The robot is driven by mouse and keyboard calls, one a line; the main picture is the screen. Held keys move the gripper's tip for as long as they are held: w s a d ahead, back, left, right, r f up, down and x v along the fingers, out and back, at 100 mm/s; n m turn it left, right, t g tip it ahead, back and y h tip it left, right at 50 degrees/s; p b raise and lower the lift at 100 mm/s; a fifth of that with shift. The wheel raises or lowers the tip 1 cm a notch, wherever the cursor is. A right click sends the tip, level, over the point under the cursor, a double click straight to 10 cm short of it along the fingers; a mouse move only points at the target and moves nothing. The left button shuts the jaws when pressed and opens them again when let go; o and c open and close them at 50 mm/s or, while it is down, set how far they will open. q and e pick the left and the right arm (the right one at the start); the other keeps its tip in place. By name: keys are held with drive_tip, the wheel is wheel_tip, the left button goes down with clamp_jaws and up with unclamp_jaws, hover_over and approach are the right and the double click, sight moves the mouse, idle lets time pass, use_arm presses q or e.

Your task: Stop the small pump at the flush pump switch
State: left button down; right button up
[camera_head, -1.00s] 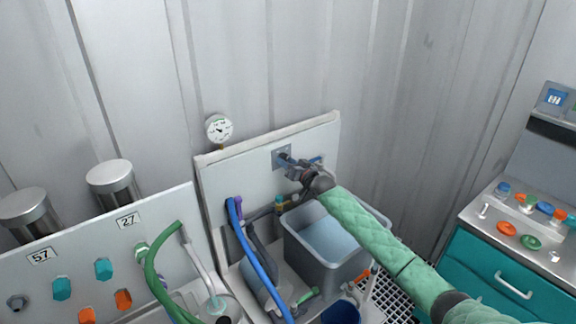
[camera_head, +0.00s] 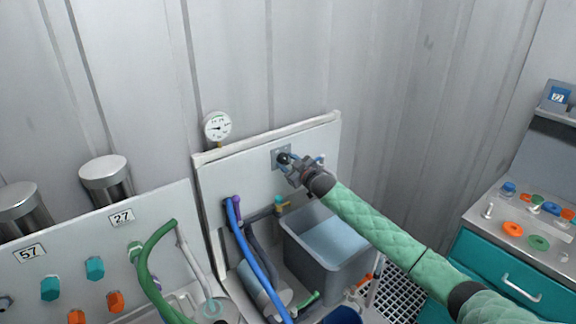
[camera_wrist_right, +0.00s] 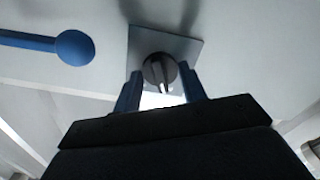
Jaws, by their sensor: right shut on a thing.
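The flush pump switch is a dark round knob with a light pointer on a square grey plate (camera_head: 277,153) on the white back panel. The knob (camera_wrist_right: 161,73) shows between my fingers in the right wrist view. My right gripper (camera_head: 289,160) is at the plate, shut on the knob with a blue finger on either side. The pointer is toward the gripper in the wrist view. The small pump, a grey cylinder (camera_head: 262,290), seems to lie low behind the blue hose. My left gripper is not in view.
A grey tub of water (camera_head: 305,255) stands below the right arm. A gauge (camera_head: 217,127) is on the panel's top edge. A blue hose (camera_head: 245,250) hangs left. A blue round-ended handle (camera_wrist_right: 72,47) is near the switch. A teal cabinet (camera_head: 490,262) stands at right.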

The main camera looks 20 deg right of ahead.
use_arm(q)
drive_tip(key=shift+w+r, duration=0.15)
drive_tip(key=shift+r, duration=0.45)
use_arm(e)
drive_tip(key=shift+n, duration=0.5)
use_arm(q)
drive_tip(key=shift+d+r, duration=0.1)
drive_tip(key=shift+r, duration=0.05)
use_arm(e)
drive_tip(key=o, duration=1)
drive_tip(key=shift+c, duration=0.2)
